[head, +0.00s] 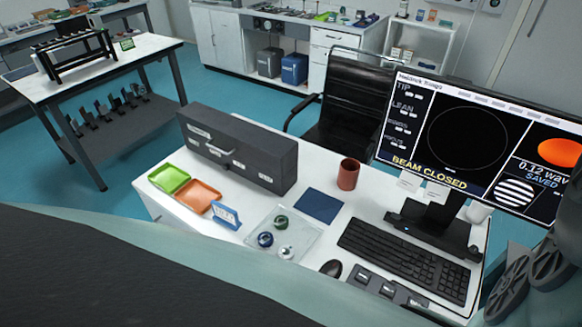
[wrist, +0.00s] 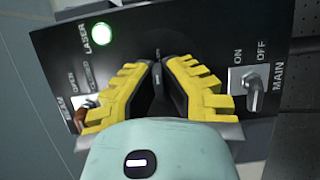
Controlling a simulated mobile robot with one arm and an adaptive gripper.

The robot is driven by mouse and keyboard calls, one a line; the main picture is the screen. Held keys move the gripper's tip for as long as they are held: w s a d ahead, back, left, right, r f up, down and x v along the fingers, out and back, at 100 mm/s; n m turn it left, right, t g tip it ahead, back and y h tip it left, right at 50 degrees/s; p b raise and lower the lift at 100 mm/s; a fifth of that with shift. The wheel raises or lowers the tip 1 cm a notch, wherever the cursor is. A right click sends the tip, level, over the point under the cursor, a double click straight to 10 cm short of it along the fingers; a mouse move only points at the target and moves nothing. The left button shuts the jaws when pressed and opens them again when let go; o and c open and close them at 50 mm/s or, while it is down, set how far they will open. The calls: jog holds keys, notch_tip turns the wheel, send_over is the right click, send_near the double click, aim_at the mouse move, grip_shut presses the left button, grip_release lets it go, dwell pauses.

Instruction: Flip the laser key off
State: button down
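In the wrist view a dark control panel (wrist: 205,35) fills the upper part. It has a lit green LASER lamp (wrist: 102,34), a beam lever (wrist: 84,112) labelled OPEN and CLOSED at left, and a MAIN switch (wrist: 254,90) labelled ON and OFF at right. My gripper (wrist: 159,68) is at the panel's middle, between the lever and the MAIN switch. Its yellow fingers converge, with a narrow dark gap between the tips. The laser key is not clearly visible; whether the tips hold it cannot be told. The head view does not show the panel or my fingers.
Blue floor (head: 215,80) shows at left.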

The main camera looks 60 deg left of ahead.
jog(key=shift+f+n, duration=0.1)
jog(key=shift+n, duration=0.2)
jog(key=n+h+b, duration=0.1)
jog(key=n+b, duration=0.1)
jog(key=shift+w+a+n, duration=0.1)
jog(key=shift+n, duration=0.3)
jog(key=n+t+h, duration=0.1)
jog(key=n, duration=0.2)
jog(key=n+t+b, duration=0.1)
jog(key=n, duration=0.2)
jog(key=shift+h, duration=0.4)
jog(key=n+t, duration=0.1)
jog(key=n, duration=0.2)
jog(key=n+t, duration=0.2)
jog(key=n, duration=0.1)
jog(key=shift+h, duration=0.3)
jog(key=shift+n+t+y+p, duration=0.25)
jog(key=shift+n+t, duration=0.7)
jog(key=shift+n, duration=0.8)
jog(key=shift+n+t+y+p, duration=0.15)
jog(key=shift+n+t+p, duration=0.2)
jog(key=shift+n+t, duration=1)
jog(key=shift+n+g, duration=0.4)
jog(key=shift+n, duration=0.2)
jog(key=c, duration=1.1)
grip_release()
